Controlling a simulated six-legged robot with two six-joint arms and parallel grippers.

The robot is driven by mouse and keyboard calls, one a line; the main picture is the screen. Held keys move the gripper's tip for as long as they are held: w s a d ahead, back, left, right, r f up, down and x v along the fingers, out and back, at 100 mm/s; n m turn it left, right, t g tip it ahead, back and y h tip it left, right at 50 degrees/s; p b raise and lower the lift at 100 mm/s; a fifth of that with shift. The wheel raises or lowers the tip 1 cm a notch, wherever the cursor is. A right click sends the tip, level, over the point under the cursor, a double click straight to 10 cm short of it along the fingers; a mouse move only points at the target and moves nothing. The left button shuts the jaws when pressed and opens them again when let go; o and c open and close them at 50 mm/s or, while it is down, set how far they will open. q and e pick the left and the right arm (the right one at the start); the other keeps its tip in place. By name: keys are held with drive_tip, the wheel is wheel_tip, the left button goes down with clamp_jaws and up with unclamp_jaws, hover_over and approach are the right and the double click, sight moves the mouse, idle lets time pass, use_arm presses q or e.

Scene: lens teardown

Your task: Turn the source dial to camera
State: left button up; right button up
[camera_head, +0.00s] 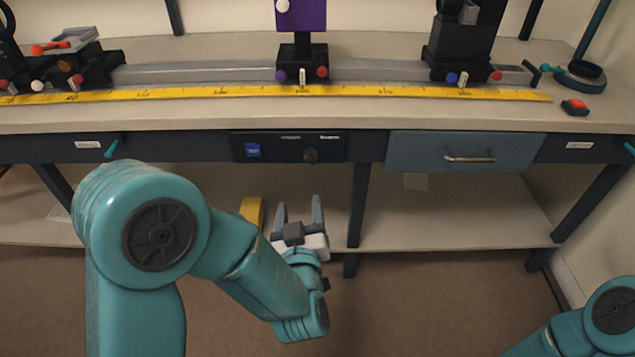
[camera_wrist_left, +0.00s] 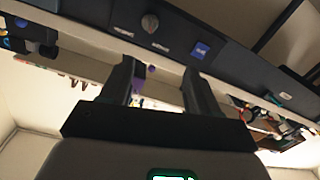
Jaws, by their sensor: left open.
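The source dial (camera_head: 310,155) is a small dark round knob on the black panel (camera_head: 272,147) under the bench top's front edge. It also shows in the left wrist view (camera_wrist_left: 150,23), near the top, where the picture is turned over. Its pointer and labels are too small to read. My left gripper (camera_head: 298,206) is open and empty. Its two fingers point toward the bench, below the panel in the head view and apart from the dial. In the left wrist view the dial lies beyond the fingertips (camera_wrist_left: 160,68). My right gripper is out of view; only part of that arm shows.
A blue switch (camera_head: 253,149) sits left of the dial on the panel. A blue-grey drawer (camera_head: 465,152) with a metal handle is to the right. A yellow ruler (camera_head: 340,91) and rail holders line the bench top. A yellow object (camera_head: 251,211) is beside my left gripper.

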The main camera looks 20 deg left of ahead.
use_arm(q)
drive_tip(key=d+f+b, duration=0.2)
drive_tip(key=b, duration=0.3)
approach(311, 162)
drive_tip(key=shift+t+h, duration=0.4)
drive_tip(key=x, duration=0.9)
drive_tip(key=shift+w+a+f, duration=0.1)
drive_tip(key=shift+a+f, duration=0.15)
drive_tip(key=shift+a, duration=0.1)
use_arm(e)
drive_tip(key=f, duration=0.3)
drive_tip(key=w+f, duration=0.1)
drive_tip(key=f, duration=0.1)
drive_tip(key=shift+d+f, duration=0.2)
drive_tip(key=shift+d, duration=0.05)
use_arm(q)
drive_tip(key=c, duration=1)
drive_tip(key=shift+p, duration=0.3)
drive_tip(key=shift+c, duration=0.2)
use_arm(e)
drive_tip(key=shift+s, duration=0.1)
